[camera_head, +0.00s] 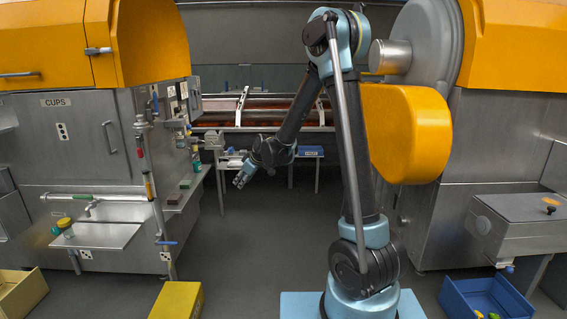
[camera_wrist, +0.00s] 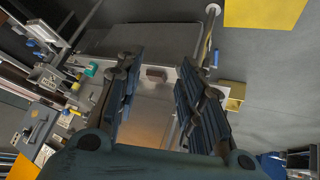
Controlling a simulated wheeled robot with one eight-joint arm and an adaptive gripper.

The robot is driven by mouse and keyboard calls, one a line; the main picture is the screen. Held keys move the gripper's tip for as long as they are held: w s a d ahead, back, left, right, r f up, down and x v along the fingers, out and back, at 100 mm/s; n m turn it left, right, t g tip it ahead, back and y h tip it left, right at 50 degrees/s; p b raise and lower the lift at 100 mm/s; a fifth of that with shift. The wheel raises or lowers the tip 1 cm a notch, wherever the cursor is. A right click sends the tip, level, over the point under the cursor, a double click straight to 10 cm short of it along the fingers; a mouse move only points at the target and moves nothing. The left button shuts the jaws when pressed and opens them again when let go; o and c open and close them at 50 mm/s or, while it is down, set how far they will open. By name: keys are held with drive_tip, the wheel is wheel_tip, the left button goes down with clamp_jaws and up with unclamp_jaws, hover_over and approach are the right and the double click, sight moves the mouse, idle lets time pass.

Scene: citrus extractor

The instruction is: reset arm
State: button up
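My arm stands at the middle right of the head view, with its forearm reaching down to the left. My gripper (camera_head: 243,179) hangs in free air over the floor, left of the arm's base. In the wrist view my gripper (camera_wrist: 163,75) shows two dark fingers spread wide apart, with nothing between them. A grey panel and a lit tan surface show behind the fingers. I see nothing held.
A steel machine (camera_head: 70,140) with an orange hood stands left, and an orange-covered machine (camera_head: 405,130) right. A small table (camera_head: 310,158) with a blue box stands behind. A yellow box (camera_head: 177,300) and blue bin (camera_head: 485,297) are in front. Floor between machines is clear.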

drive_tip(key=s+d+r+m+h, duration=0.2)
drive_tip(key=s+d+r+m, duration=0.15)
drive_tip(key=s+d, duration=0.6)
drive_tip(key=s+d+r+m+h, duration=0.15)
drive_tip(key=s+d+r, duration=0.4)
drive_tip(key=d, duration=0.75)
drive_tip(key=s+d+f+m+g, duration=0.1)
drive_tip(key=s+d, duration=0.3)
drive_tip(key=s, duration=0.4)
drive_tip(key=s+d+f+m+g+h, duration=0.1)
drive_tip(key=s+d+f+m, duration=0.3)
drive_tip(key=s, duration=0.5)
drive_tip(key=s+d+f+m+g+h, duration=0.1)
drive_tip(key=s+d+f+m, duration=0.1)
drive_tip(key=s+d, duration=0.4)
drive_tip(key=shift+s+d+f+m, duration=0.15)
drive_tip(key=shift+s+f+m, duration=0.3)
drive_tip(key=shift+s, duration=0.75)
